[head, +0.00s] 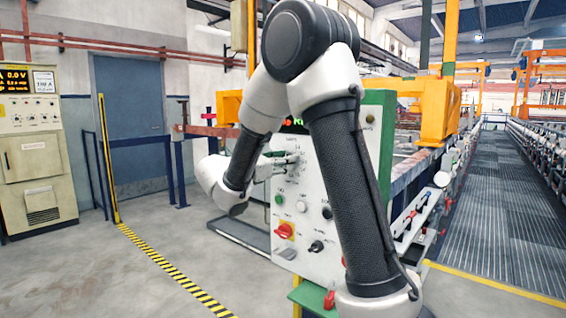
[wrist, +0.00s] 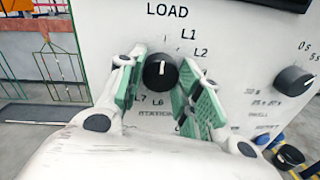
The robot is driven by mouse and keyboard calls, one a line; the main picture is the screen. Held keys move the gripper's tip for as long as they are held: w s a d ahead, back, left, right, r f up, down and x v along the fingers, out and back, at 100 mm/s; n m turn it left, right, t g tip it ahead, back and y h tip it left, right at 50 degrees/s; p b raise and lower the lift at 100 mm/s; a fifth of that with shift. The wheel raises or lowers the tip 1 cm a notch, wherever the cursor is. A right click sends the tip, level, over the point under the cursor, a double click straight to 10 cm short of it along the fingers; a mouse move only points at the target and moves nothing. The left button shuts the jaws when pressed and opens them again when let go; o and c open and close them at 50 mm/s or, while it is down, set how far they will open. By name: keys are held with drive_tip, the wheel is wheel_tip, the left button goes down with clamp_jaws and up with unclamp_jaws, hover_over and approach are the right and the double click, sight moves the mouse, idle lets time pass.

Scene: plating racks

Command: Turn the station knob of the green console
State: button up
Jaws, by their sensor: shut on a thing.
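The green console (head: 377,150) has a white front panel and stands at the middle of the head view, partly behind my arm. Its station knob (wrist: 157,73) is round and black with a white pointer line. In the wrist view the line stands nearly upright, toward the LOAD mark. Labels L1, L2, L6 and L7 show around the knob; my fingers hide other marks. My gripper (wrist: 161,64) is shut on the knob, with a green-padded finger on its left and right. In the head view my gripper (head: 279,160) is at the panel, and the knob cannot be made out.
A black timer knob (wrist: 294,79) sits to the right of the station knob. Lower on the panel are a green button (head: 279,200), a red switch (head: 285,230) and a black selector (head: 317,246).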

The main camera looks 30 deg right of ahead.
drive_tip(key=shift+m+y, duration=0.3)
drive_tip(key=shift+m, duration=2.5)
drive_tip(key=o, duration=1)
drive_tip(key=shift+o, duration=0.2)
drive_tip(key=shift+a, duration=0.1)
drive_tip(key=v, duration=1.1)
drive_tip(key=shift+s+a, duration=0.2)
drive_tip(key=shift+a, duration=0.2)
